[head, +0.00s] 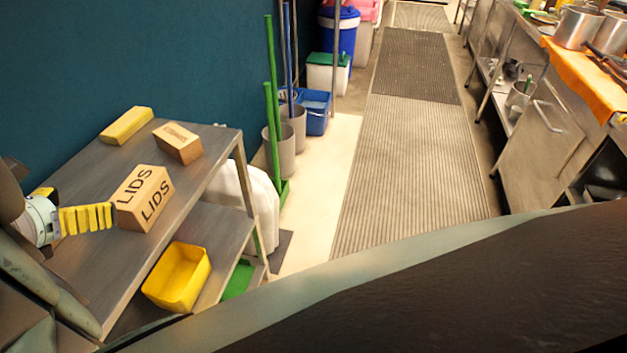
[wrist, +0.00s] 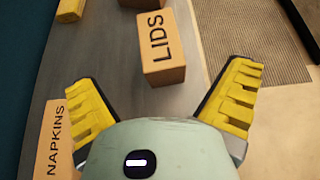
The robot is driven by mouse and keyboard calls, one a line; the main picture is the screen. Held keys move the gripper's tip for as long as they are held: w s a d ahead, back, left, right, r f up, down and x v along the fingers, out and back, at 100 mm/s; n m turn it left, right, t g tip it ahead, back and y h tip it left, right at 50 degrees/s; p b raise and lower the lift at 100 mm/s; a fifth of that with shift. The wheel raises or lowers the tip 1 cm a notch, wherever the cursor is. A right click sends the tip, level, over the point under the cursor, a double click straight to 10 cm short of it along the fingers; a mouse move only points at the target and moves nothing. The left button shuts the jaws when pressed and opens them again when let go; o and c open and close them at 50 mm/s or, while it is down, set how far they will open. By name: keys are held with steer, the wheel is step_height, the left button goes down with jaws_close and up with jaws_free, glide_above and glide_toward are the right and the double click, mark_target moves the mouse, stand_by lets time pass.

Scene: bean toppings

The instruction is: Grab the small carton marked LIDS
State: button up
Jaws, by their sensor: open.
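The LIDS carton (head: 145,198) is a small tan box with dark lettering on the metal table. In the wrist view the LIDS carton (wrist: 163,48) lies ahead of my gripper, roughly centred between the lines of the two fingers. My gripper (head: 108,216) reaches in from the left in the head view, its yellow fingers beside the carton's left side. In the wrist view my gripper (wrist: 163,78) is spread wide with nothing held. Neither finger visibly grips the carton; whether one touches it I cannot tell.
Another tan carton (head: 178,142) and a yellow block (head: 127,125) sit farther back on the table (head: 95,262). A NAPKINS carton (wrist: 56,140) is left of my gripper in the wrist view. A yellow bin (head: 177,277) stands on the lower shelf. The floor mat at right is clear.

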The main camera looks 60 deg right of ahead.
mark_target(135, 186)
steer(key=x, duration=0.6)
steer(key=shift+s, duration=0.1)
steer(key=shift+p+x, duration=0.8)
steer(key=shift+x, duration=1.85)
steer(key=shift+a+f, duration=0.15)
steer(key=shift+f, duration=0.05)
steer(key=shift+a, duration=0.1)
steer(key=c, duration=1.3)
steer(key=shift+r, duration=0.15)
